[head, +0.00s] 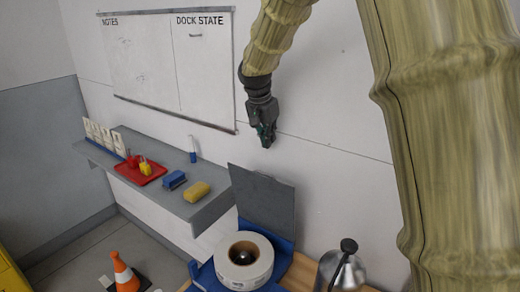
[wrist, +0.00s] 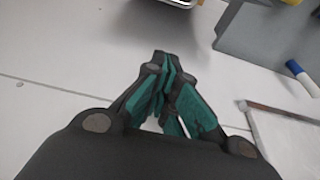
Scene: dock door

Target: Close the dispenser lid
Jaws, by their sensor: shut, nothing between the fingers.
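The dispenser (head: 283,246) is blue and stands at the bottom centre of the head view. Its dark grey lid (head: 264,203) is raised, standing up at the back. A white roll (head: 243,262) with a dark core sits in the open dispenser. My gripper (head: 266,141) is shut and empty, hanging above the lid and near the wall, apart from the lid. In the wrist view my gripper's green-padded fingers (wrist: 170,75) are closed together. The dispenser cannot be made out in the wrist view.
A grey shelf (head: 215,208) on the left holds a red tray (head: 140,171), a yellow sponge (head: 196,192), a blue eraser (head: 173,180) and a marker. A whiteboard (head: 150,70) hangs above. A metal container (head: 345,272) stands right of the dispenser. An orange cone (head: 122,272) is on the floor.

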